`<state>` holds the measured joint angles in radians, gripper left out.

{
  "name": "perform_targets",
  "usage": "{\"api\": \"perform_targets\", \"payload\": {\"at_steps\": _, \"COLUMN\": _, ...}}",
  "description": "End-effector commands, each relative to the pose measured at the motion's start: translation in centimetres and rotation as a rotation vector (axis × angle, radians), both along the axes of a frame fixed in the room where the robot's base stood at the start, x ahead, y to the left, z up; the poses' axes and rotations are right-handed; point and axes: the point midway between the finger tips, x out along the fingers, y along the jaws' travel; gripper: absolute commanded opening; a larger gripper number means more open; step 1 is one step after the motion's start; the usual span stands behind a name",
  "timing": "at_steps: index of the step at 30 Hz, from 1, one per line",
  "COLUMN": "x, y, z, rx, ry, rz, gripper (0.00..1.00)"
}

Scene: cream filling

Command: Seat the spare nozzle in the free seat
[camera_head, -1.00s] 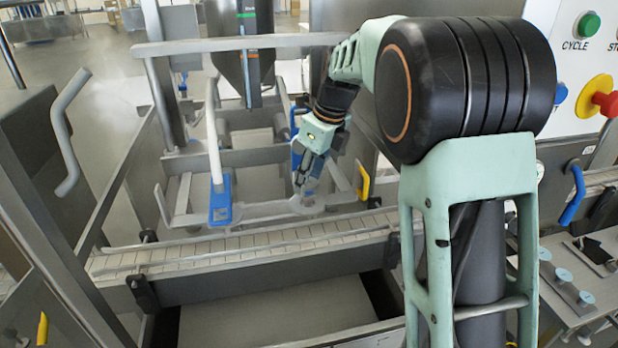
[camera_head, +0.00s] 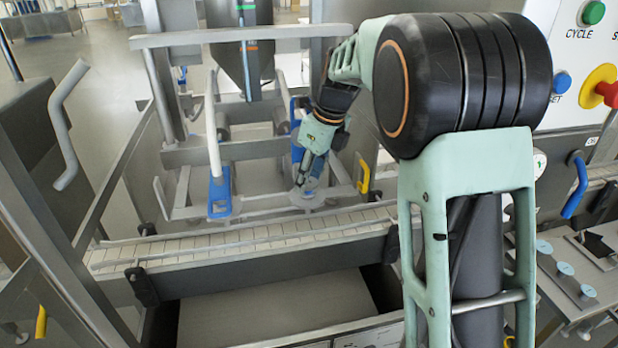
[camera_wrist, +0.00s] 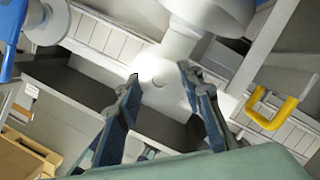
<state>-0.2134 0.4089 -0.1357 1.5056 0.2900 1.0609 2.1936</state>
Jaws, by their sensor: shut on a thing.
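My gripper (camera_head: 304,181) hangs low over the grey cross bar, at the bar's rounded grey pad (camera_head: 314,204). In the wrist view my gripper (camera_wrist: 160,75) has its two dark blue fingers on either side of a pale, brightly lit round piece (camera_wrist: 158,71), which seems to be the nozzle. The fingers are shut on it. In the head view the nozzle is too small and hidden by the fingers to make out. I cannot tell whether it touches a seat.
A conveyor (camera_head: 250,240) with pale slats runs in front of the bar. A blue handle part (camera_head: 220,193) stands left of my gripper and a yellow handle (camera_head: 364,177) right. The steel hopper (camera_head: 243,65) is behind. Several disc-topped pieces (camera_head: 565,269) sit at lower right.

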Motion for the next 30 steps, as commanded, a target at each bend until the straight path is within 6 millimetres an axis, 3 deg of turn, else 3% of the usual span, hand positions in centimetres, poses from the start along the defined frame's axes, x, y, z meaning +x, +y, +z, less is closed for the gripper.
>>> {"api": "perform_targets", "payload": {"at_steps": 5, "x": 0.02, "y": 0.0, "z": 0.07, "rx": 0.0, "ry": -0.001, "rz": 0.0, "gripper": 0.05}}
{"api": "perform_targets", "payload": {"at_steps": 6, "x": 0.02, "y": 0.0, "z": 0.07, "rx": 0.0, "ry": -0.001, "rz": 0.0, "gripper": 0.38}}
{"api": "perform_targets", "payload": {"at_steps": 11, "x": 0.0, "y": 0.0, "z": 0.05, "rx": 0.0, "ry": 0.0, "rz": 0.0, "gripper": 0.55}}
{"api": "perform_targets", "payload": {"at_steps": 17, "x": 0.0, "y": 0.0, "z": 0.04, "rx": 0.0, "ry": 0.0, "rz": 0.0, "gripper": 0.55}}
{"api": "perform_targets", "payload": {"at_steps": 22, "x": -0.02, "y": -0.01, "z": -0.01, "rx": -0.001, "ry": 0.001, "rz": 0.0, "gripper": 0.72}}
{"api": "perform_targets", "payload": {"at_steps": 30, "x": -0.02, "y": 0.0, "z": 0.05, "rx": 0.0, "ry": 0.0, "rz": 0.0, "gripper": 0.72}}
